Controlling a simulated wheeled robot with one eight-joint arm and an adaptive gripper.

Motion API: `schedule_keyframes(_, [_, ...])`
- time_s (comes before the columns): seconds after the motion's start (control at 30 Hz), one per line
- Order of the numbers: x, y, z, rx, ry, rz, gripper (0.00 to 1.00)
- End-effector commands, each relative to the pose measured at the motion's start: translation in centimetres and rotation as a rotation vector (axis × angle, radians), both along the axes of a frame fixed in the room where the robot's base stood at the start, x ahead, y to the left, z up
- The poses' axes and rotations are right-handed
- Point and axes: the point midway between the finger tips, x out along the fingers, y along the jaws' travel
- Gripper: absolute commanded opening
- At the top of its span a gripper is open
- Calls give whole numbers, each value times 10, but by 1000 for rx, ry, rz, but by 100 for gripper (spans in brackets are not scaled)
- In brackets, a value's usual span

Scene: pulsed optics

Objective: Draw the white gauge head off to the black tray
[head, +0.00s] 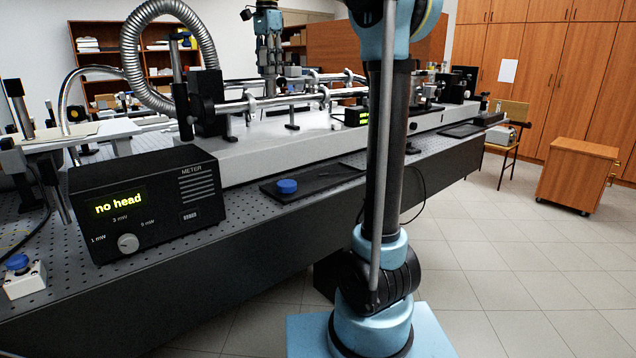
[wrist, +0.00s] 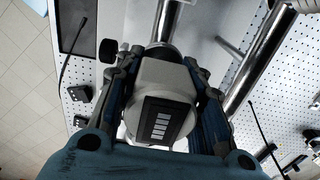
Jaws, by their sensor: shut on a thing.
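In the wrist view my gripper (wrist: 162,84) is shut on the white gauge head (wrist: 178,77), a pale block with a black panel of white bars facing the camera. A chrome tube (wrist: 167,24) lies right behind it; I cannot tell whether they touch. In the head view my gripper (head: 269,68) points down over the optics on the bench; the gauge head is not clear there. A black tray (head: 335,179) with a blue cap (head: 286,187) lies on the bench's front ledge. Another dark tray (head: 461,130) lies farther right. A dark tray edge (wrist: 72,28) shows upper left in the wrist view.
The black meter (head: 148,203) reads "no head". A ribbed hose (head: 130,50) arches at the left, and chrome tubes (head: 275,103) run along the white rail housing (head: 280,143). A small box with a blue button (head: 22,275) stands at the bench's left edge.

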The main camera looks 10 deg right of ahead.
Motion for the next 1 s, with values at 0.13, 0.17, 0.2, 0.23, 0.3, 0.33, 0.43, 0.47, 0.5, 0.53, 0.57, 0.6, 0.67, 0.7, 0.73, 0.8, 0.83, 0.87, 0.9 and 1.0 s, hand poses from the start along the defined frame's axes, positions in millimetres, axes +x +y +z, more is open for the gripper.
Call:
schedule_keyframes(0.13, [0,0,-1,-1,2,0,1])
schedule_keyframes(0.17, [0,0,-1,-1,2,0,1])
schedule_keyframes(0.2, [0,0,0,-1,2,0,1])
schedule_keyframes(0.23, [0,0,1,-1,1,0,1])
schedule_keyframes(0.3, [0,0,5,-1,1,0,0])
schedule_keyframes(0.33, [0,0,6,-1,1,0,0])
schedule_keyframes(0.43, [0,0,10,0,0,0,0])
schedule_keyframes(0.47, [0,0,12,0,0,0,0])
schedule_keyframes(0.5, [0,0,13,0,0,0,0])
schedule_keyframes(0.53, [0,0,13,0,0,0,0])
schedule_keyframes(0.57, [0,0,13,0,0,0,0])
schedule_keyframes(0.6, [0,0,14,0,0,0,0])
schedule_keyframes(0.67, [0,0,17,0,0,0,0])
schedule_keyframes(0.7, [0,0,20,0,0,0,0])
schedule_keyframes(0.73, [0,0,22,0,0,0,0])
schedule_keyframes(0.8, [0,0,28,0,0,0,0])
schedule_keyframes(0.83, [0,0,31,0,0,0,0])
schedule_keyframes(0.87, [0,0,33,0,0,0,0])
schedule_keyframes(0.9, [0,0,36,0,0,0,0])
schedule_keyframes(1.0, [0,0,44,0,0,0,0])
